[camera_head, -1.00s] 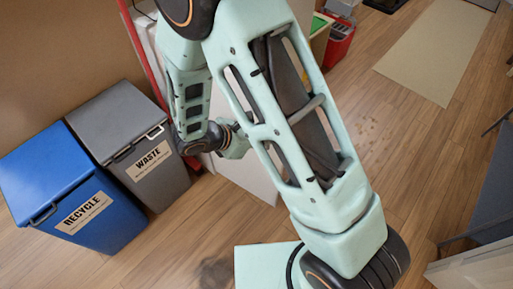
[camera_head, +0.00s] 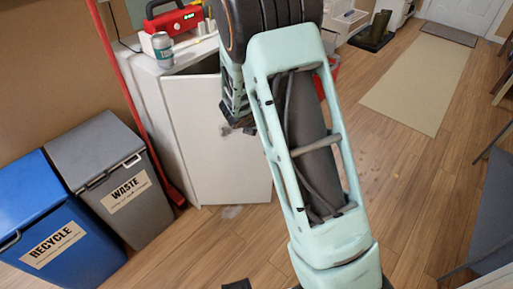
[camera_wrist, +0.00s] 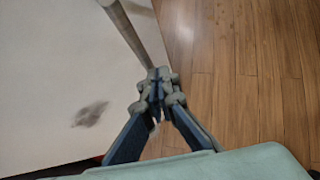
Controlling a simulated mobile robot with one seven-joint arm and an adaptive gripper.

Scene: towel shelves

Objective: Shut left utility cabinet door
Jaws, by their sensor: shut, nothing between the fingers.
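The white utility cabinet (camera_head: 150,87) stands left of centre in the head view. Its white door (camera_head: 226,155) stands ajar, with a dark gap at the top between door and cabinet. The door's white face (camera_wrist: 50,80), with a dark smudge, fills the left of the wrist view. A grey bar handle (camera_wrist: 137,32) runs along it near the edge. My gripper (camera_wrist: 158,78) is shut and empty, its tips at the lower end of the handle; I cannot tell whether they touch. In the head view my arm hides most of the gripper and part of the door.
A red toolbox (camera_head: 174,20) and a can (camera_head: 163,48) stand on the cabinet. A grey waste bin (camera_head: 112,175) and a blue recycle bin (camera_head: 60,235) stand to its left. A red pole (camera_head: 125,90) leans beside it. Wooden floor (camera_head: 400,180) is clear to the right.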

